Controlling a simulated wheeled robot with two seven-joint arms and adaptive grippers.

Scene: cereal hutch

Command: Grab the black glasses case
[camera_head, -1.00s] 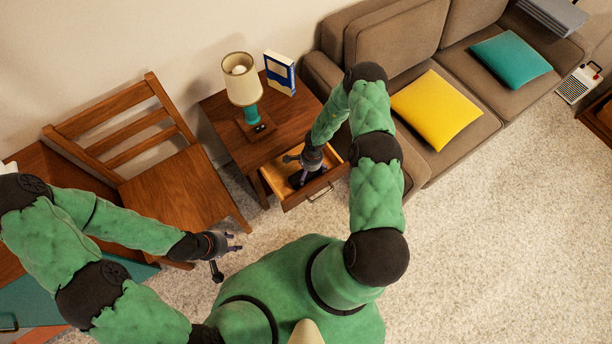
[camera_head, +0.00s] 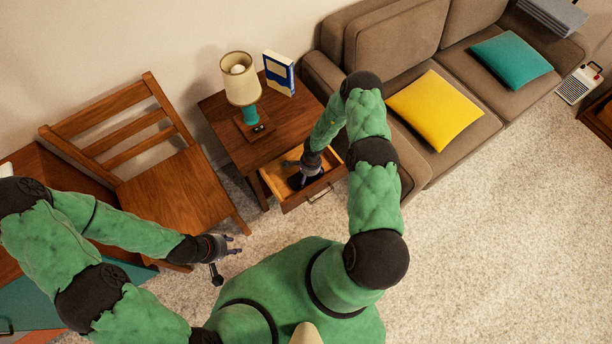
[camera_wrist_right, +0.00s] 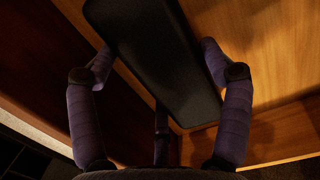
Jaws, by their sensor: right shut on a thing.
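The black glasses case (camera_wrist_right: 160,55) is a long dark rounded box in the right wrist view, lying between the fingers of my right gripper (camera_wrist_right: 158,55). In the head view my right gripper (camera_head: 308,170) reaches down into the open drawer (camera_head: 270,180) of the side table, shut on the case. The case shows there only as a dark patch (camera_head: 297,183), partly hidden by the gripper. My left gripper (camera_head: 228,248) is open and empty, above the carpet in front of the chair.
The side table (camera_head: 222,118) carries a lamp (camera_head: 242,85) and a blue book (camera_head: 279,74). A wooden chair (camera_head: 175,195) stands to the left. A brown sofa (camera_head: 390,45) with yellow (camera_head: 436,108) and teal (camera_head: 511,58) cushions stands to the right. The carpet at lower right is clear.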

